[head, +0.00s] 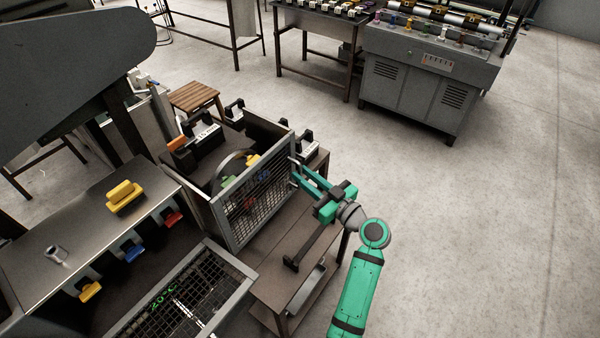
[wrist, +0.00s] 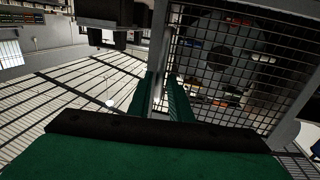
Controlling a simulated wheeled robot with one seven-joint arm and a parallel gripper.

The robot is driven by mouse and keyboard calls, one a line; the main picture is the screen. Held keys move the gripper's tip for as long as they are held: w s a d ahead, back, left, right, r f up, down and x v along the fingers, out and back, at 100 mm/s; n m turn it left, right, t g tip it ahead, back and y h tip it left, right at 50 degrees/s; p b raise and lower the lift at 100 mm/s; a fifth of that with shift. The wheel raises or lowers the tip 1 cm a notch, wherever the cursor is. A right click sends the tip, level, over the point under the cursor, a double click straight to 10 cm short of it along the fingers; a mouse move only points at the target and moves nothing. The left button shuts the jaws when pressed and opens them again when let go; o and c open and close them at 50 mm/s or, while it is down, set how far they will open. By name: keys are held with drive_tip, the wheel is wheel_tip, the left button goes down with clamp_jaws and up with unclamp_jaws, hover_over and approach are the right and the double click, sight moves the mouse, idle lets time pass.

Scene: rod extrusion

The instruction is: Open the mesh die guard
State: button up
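The mesh die guard (head: 256,201) is an upright grey-framed mesh panel on the front of the die enclosure, with a round die and coloured parts behind it. My gripper (head: 296,173) is at the guard's right edge in the head view, reaching in from the right. In the wrist view, the guard (wrist: 225,62) fills the upper right. The two green fingers of my gripper (wrist: 161,90) stand on either side of its vertical frame edge, one outside and one over the mesh side. Whether they press on the frame cannot be told.
A brown bench (head: 282,262) stands below my gripper. A second mesh-covered frame (head: 190,305) lies at the front left. A metal counter (head: 95,225) with coloured handles is on the left. Open concrete floor (head: 460,220) lies to the right.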

drive_tip(key=shift+x, duration=1.05)
clamp_jaws()
drive_tip(key=shift+a+f, duration=0.1)
